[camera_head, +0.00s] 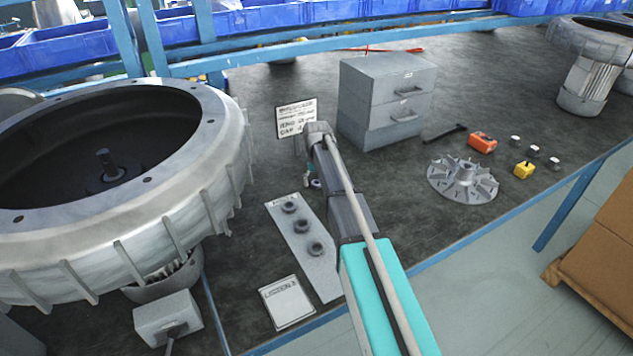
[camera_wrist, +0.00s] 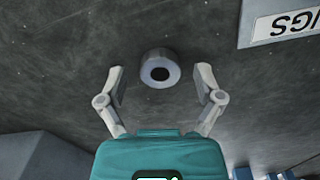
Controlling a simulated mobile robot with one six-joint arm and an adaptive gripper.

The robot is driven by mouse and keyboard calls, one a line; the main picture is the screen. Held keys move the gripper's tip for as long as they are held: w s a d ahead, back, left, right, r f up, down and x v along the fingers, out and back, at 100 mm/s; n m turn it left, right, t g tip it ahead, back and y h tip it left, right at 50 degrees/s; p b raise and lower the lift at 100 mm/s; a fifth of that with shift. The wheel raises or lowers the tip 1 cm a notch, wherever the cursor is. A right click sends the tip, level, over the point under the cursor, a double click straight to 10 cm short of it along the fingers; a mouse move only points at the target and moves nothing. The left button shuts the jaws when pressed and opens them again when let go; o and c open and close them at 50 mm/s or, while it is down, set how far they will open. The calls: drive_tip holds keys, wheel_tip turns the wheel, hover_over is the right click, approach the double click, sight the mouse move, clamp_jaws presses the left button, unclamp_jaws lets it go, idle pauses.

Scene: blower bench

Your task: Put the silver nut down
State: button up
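A silver round nut (camera_wrist: 159,68) with a dark hole lies on the dark bench top in the wrist view. In the head view a small pale round piece (camera_head: 316,184), which looks like the same nut, shows just below the end of my arm. My gripper (camera_wrist: 160,78) is open, with its two fingers spread left and right of the nut and a gap on each side. Nothing is held between them. In the head view my gripper (camera_head: 308,178) is mostly hidden by my wrist; its exact height over the bench cannot be told.
A plate (camera_head: 283,222) with three dark rings lies nearby, and a white card (camera_head: 287,302) in front. A grey drawer cabinet (camera_head: 385,95) stands behind right, a large blower housing (camera_head: 220,165) left. An impeller (camera_head: 463,182), orange box (camera_head: 482,142) and small nuts lie right.

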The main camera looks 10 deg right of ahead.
wheel_tip(320, 180, up, 12)
drive_tip(key=p, duration=1.1)
idle(0.6)
drive_tip(key=s+d+m, duration=0.1)
drive_tip(key=s, duration=2.8)
drive_tip(key=shift+r+p, duration=0.45)
drive_tip(key=shift+p, duration=0.25)
